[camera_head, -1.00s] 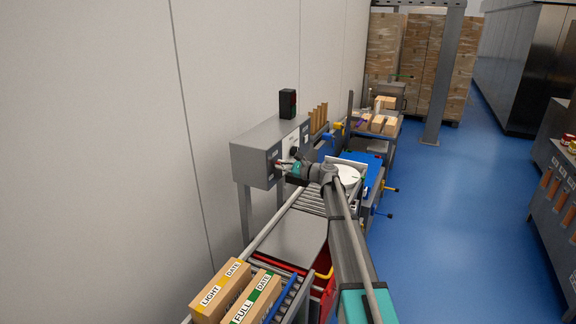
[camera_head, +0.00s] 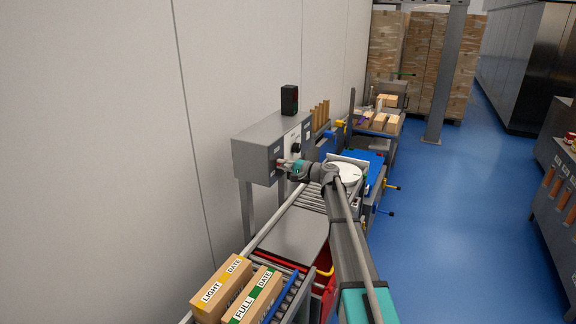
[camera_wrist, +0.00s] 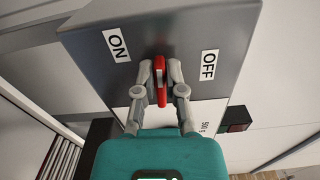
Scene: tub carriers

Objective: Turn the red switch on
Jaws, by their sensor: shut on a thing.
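In the head view my gripper (camera_head: 284,164) is at the box's near face and hides the switch there.
A conveyor (camera_head: 291,235) runs below the box, with labelled cartons (camera_head: 222,288) at its near end. A signal lamp (camera_head: 289,99) stands on the box. The wall (camera_head: 110,150) is close on the left. Blue floor (camera_head: 450,230) is open on the right.

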